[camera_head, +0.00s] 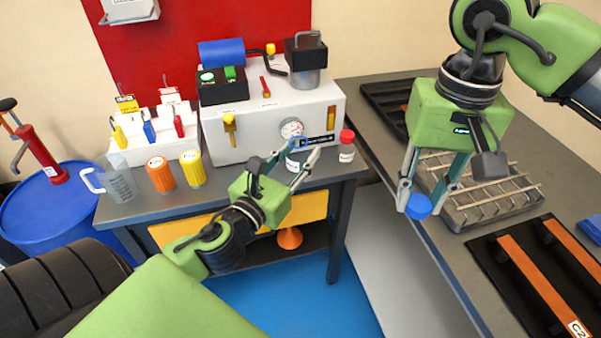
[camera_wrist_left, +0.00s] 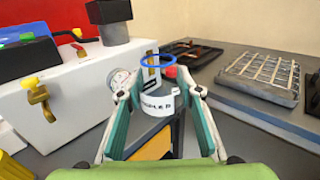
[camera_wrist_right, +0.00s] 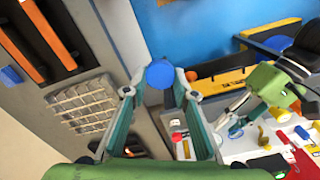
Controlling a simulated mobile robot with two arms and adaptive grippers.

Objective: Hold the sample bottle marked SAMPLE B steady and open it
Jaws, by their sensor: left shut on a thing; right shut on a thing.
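The bottle marked SAMPLE B (camera_wrist_left: 158,104) stands upright between the fingers of my left gripper (camera_head: 295,160), which is shut on it. The bottle (camera_head: 297,158) has a blue ring around its uncovered mouth, and its label faces the left wrist camera. It is at the front right of the left bench; I cannot tell if its base touches the bench. My right gripper (camera_head: 420,197) is shut on a round blue cap (camera_head: 418,207), held in the air right of the bottle and apart from it. The cap also shows in the right wrist view (camera_wrist_right: 160,73).
A red-capped bottle (camera_head: 347,147) stands just right of the held bottle. A white machine box with a gauge (camera_head: 291,129) is behind. Orange (camera_head: 160,175) and yellow (camera_head: 192,169) containers stand left. A wire rack (camera_head: 485,194) lies on the right bench.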

